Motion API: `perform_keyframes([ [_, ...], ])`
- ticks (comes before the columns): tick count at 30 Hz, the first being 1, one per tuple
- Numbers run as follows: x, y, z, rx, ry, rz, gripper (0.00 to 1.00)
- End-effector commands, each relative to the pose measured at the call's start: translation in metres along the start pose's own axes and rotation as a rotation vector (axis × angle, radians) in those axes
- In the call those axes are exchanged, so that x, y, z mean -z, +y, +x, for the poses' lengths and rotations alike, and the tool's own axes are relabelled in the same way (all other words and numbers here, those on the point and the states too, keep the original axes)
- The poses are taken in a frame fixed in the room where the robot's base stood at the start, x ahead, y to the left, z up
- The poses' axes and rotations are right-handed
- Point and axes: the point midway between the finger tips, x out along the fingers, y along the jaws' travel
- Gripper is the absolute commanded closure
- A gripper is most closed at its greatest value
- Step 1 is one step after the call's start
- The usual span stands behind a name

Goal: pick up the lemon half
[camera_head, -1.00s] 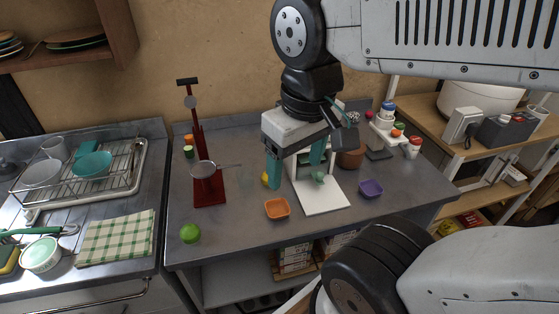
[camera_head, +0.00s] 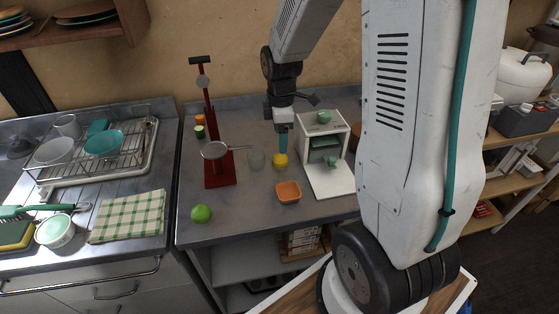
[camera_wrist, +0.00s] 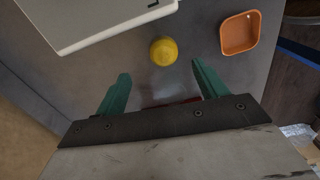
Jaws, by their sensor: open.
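The lemon half (camera_head: 280,161) is a small yellow round piece on the grey counter, between a clear glass and the white machine. It also shows in the wrist view (camera_wrist: 163,51), just beyond the fingertips and roughly centred between them. My gripper (camera_head: 283,147) points down behind or above it in the head view, seen side-on. In the wrist view my gripper (camera_wrist: 161,73) has its two teal fingers wide apart with nothing between them. The lemon half appears apart from both fingers.
An orange square dish (camera_head: 289,192) stands in front of the lemon half. A white machine (camera_head: 331,183) is close on its right. The clear glass (camera_head: 257,160) and a red stand with a strainer (camera_head: 220,176) are on its left. A lime (camera_head: 201,214) lies front left.

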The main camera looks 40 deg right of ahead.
Motion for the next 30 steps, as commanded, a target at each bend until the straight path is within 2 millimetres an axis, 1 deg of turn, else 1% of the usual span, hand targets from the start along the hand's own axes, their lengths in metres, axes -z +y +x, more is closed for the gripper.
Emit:
perform_keyframes([
  [3, 0.0, 0.0, 0.014, 0.004, -0.001, -0.01, 0.28],
  [8, 0.001, -0.002, 0.032, 0.005, -0.001, -0.009, 0.28],
  [16, 0.003, -0.006, 0.07, 0.005, -0.001, -0.008, 0.28],
  [20, 0.003, -0.005, 0.077, 0.002, -0.001, -0.008, 0.28],
  [26, 0.003, -0.005, 0.077, 0.001, 0.0, -0.007, 0.28],
  [29, 0.003, -0.005, 0.077, 0.001, 0.0, -0.007, 0.53],
  [30, 0.003, -0.005, 0.077, 0.001, 0.0, -0.007, 0.65],
])
